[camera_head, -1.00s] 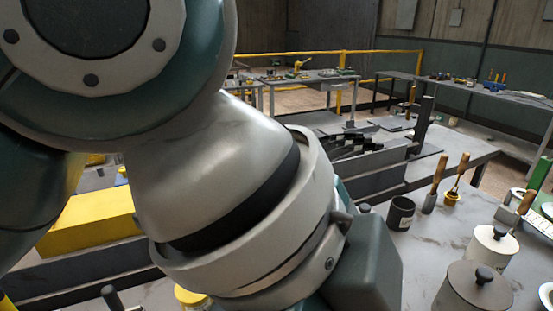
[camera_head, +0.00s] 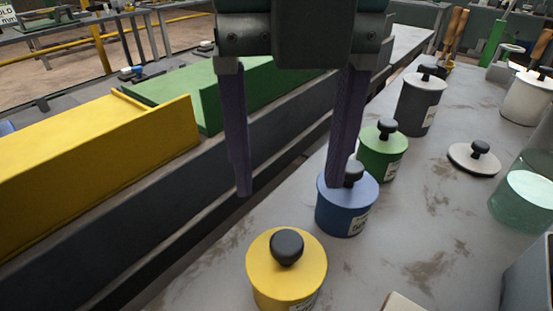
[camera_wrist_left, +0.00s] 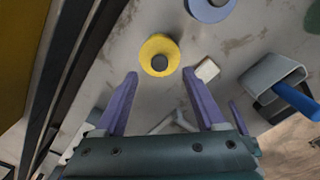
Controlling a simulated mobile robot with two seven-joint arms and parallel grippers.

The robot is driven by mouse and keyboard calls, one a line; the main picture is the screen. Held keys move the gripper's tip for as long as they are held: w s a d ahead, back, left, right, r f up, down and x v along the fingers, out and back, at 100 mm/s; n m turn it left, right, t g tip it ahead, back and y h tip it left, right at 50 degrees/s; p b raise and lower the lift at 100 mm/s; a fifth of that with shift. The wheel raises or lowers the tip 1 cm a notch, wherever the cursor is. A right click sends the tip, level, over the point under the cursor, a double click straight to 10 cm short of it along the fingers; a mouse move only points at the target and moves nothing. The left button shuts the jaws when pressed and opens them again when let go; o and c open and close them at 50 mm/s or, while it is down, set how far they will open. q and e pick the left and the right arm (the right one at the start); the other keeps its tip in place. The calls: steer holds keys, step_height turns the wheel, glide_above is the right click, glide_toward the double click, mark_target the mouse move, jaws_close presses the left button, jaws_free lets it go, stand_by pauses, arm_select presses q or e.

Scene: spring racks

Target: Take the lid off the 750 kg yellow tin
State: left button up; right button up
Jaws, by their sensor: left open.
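The yellow tin (camera_head: 283,296) stands upright on the grey bench at the bottom centre of the head view. Its yellow lid (camera_head: 262,262) with a round black knob (camera_head: 286,247) is on it. Its label is mostly cut off, so I cannot read the weight. My left gripper (camera_head: 290,190) is open and empty, its two purple fingers pointing down above the bench, one overlapping the blue tin in the picture. In the left wrist view the yellow lid (camera_wrist_left: 149,49) lies beyond the fingertips of the gripper (camera_wrist_left: 160,76), apart from them. My right gripper is not in view.
A blue tin (camera_head: 342,217), a green tin (camera_head: 375,162) and a dark grey tin (camera_head: 412,113) stand in a row behind. A loose white lid (camera_head: 464,160) lies right, near a glass jar (camera_head: 525,190). Yellow (camera_head: 90,160) and green (camera_head: 270,95) bins line the left.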

mark_target(287, 242)
arm_select(q)
steer(key=shift+s+d+f, duration=0.1)
steer(key=shift+d+f, duration=0.1)
steer(key=shift+f, duration=0.85)
steer(key=f, duration=0.2)
steer(key=s+f, duration=0.1)
steer(key=f, duration=0.1)
steer(key=shift+a+f, duration=0.2)
steer(key=shift+f, duration=0.5)
jaws_close()
